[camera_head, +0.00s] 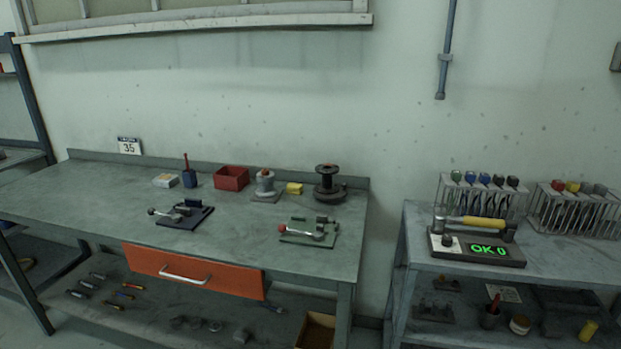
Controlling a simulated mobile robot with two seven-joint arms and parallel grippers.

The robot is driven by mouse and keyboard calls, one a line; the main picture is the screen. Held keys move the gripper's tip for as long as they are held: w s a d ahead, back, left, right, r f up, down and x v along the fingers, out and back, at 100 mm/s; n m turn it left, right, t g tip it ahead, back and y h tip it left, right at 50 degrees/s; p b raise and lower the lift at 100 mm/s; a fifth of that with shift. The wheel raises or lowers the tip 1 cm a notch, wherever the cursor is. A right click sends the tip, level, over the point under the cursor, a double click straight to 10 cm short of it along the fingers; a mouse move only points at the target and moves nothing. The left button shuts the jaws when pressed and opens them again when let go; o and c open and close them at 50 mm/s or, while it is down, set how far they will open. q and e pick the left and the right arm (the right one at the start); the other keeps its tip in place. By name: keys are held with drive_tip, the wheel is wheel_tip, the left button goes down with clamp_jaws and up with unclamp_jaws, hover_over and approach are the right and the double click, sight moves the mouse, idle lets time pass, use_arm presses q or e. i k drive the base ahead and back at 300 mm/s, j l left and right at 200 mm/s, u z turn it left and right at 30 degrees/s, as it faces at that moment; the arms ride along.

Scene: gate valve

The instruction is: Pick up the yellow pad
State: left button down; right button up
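A small yellow pad (294,188) sits near the back of the grey workbench (100,199). It lies between a grey round fixture (264,183) on a flat plate at its left and a black spool-like stand (328,186) at its right. The pad looks unobstructed from the front. Neither of my grippers shows in the head view.
A red bin (231,178), a blue holder (189,175) and a small white box (166,181) stand left of the pad. Two clamp fixtures (181,214) (308,231) lie in front. A side table (419,263) with a tester and tool racks stands right, across a gap.

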sight(296, 189)
drive_tip(key=i+j, duration=0.15)
drive_tip(key=j, duration=0.25)
drive_tip(key=i+j, duration=0.1)
drive_tip(key=j, duration=0.35)
drive_tip(key=i+j, duration=0.15)
drive_tip(key=j, duration=0.25)
drive_tip(key=i+j, duration=0.1)
drive_tip(key=j, duration=0.35)
drive_tip(key=i+j+z, duration=0.1)
drive_tip(key=j, duration=0.3)
drive_tip(key=i+j, duration=0.15)
drive_tip(key=j, duration=0.3)
